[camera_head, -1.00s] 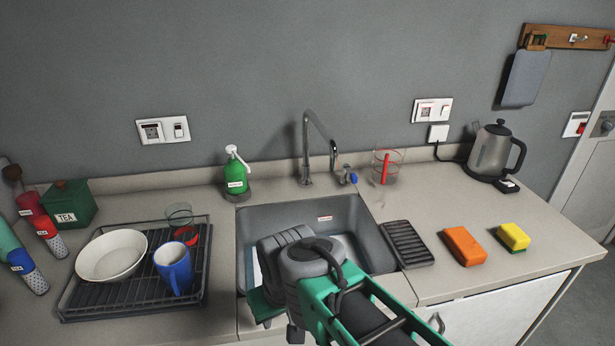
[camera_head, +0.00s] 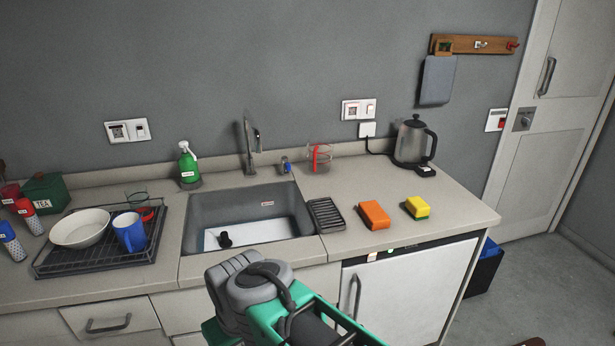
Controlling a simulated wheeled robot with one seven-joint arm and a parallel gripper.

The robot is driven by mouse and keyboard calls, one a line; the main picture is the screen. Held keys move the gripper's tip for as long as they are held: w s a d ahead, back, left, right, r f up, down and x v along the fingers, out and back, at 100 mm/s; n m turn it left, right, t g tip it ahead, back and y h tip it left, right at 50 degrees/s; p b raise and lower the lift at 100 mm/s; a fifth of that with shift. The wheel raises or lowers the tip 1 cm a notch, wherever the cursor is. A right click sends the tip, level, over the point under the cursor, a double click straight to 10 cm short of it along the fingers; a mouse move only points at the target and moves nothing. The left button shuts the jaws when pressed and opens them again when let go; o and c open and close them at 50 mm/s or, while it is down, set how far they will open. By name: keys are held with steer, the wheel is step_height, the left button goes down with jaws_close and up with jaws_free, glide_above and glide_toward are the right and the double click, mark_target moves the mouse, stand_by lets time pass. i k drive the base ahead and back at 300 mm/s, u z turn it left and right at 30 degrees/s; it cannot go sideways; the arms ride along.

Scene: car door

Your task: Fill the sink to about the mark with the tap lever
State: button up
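The grey sink (camera_head: 205,212) is set in the counter, with a pale floor and a small dark upright piece (camera_head: 225,240) near its front left. I cannot tell if there is water in it. A small red-and-white mark (camera_head: 267,203) is on its back wall. The curved metal tap (camera_head: 248,150) stands behind the sink. The small blue tap lever (camera_head: 286,166) is to its right. My gripper is on the grey and green arm (camera_head: 245,290) in front of the counter, below the sink and apart from tap and lever. Its fingers cannot be made out.
A green soap bottle (camera_head: 188,165) and a dish rack (camera_head: 60,264) with a bowl and blue mug are left. A clear jug (camera_head: 319,156), ridged grey tray (camera_head: 325,215), orange sponge (camera_head: 373,215), yellow sponge (camera_head: 417,207) and kettle (camera_head: 413,140) are right.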

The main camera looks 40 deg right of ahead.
mark_target(283, 159)
steer(key=z, duration=0.35)
steer(key=i, duration=0.85)
steer(key=u, duration=0.05)
